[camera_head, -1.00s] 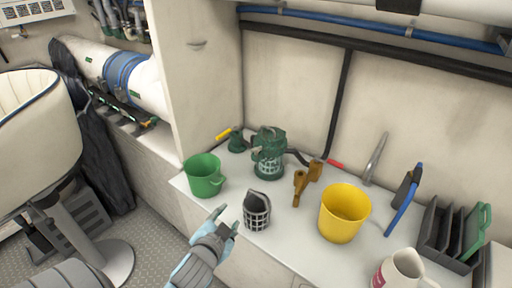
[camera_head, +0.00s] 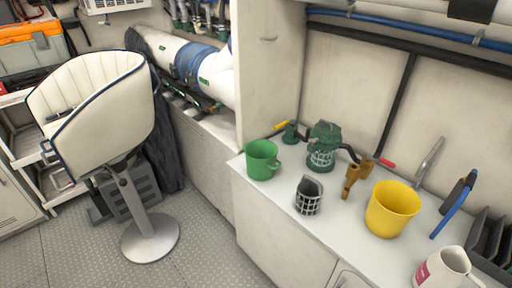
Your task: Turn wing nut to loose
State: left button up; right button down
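A green strainer body (camera_head: 322,146) with a pale mesh-like lower part stands on the white counter (camera_head: 345,213) against the back wall. A wing nut is too small to make out on it. A dark basket with a white grid (camera_head: 309,196) stands on the counter in front of the strainer. A brown-gold fitting (camera_head: 351,180) stands to the right of the strainer. Neither of my grippers is in view.
A green bucket (camera_head: 262,160) stands left of the strainer, a yellow bucket (camera_head: 391,208) to the right. A white jug (camera_head: 446,268) and a dark rack (camera_head: 490,243) are at the right. A cream chair (camera_head: 95,105) stands on open floor at left.

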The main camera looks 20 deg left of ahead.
aim_at(313, 141)
jog(key=u, duration=0.65)
jog(key=k, duration=0.9)
jog(key=u, duration=0.85)
jog(key=i, duration=1.2)
jog(key=z, duration=0.8)
jog(key=i, duration=0.8)
jog(key=z, duration=0.85)
